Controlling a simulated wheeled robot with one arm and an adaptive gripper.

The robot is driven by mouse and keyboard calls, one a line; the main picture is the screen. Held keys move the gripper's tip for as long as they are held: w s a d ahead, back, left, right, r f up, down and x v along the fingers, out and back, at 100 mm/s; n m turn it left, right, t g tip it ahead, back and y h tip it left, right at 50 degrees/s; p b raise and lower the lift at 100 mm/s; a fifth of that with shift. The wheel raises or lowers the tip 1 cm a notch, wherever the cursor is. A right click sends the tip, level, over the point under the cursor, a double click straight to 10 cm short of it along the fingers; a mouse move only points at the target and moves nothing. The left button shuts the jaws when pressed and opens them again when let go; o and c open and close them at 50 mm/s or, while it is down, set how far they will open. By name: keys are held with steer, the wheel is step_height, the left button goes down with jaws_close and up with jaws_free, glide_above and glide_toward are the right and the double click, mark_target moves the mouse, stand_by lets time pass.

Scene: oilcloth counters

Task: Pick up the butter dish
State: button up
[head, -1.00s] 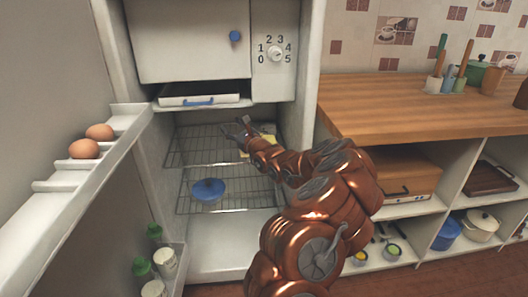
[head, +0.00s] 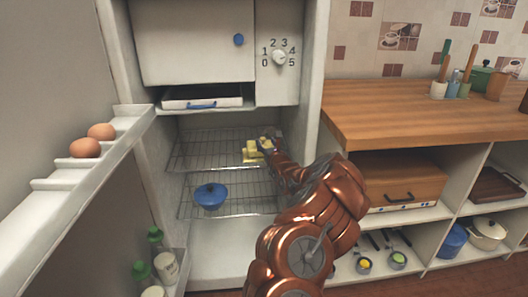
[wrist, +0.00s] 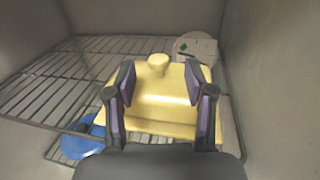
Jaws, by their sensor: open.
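The butter dish (wrist: 165,93) is yellow with a knobbed lid and sits on the upper wire shelf inside the open fridge. In the head view the butter dish (head: 252,152) shows in part, with my arm at its right. My gripper (wrist: 162,85) is open, with one finger at the left and one at the right of the lid, below the knob in the picture. I cannot tell whether the fingers touch the lid. In the head view my gripper (head: 266,144) is small, at the dish's right side.
A blue lidded bowl (head: 210,195) stands on the lower wire shelf (head: 243,207). A pale round item (wrist: 196,47) lies behind the dish. The fridge's right wall (wrist: 263,70) is close. The upper shelf (head: 200,149) is clear to the left.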

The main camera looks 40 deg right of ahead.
mark_target(264, 140)
steer(key=shift+x, duration=1.4)
steer(key=shift+w+d, duration=0.3)
steer(key=shift+w, duration=0.25)
jaws_close()
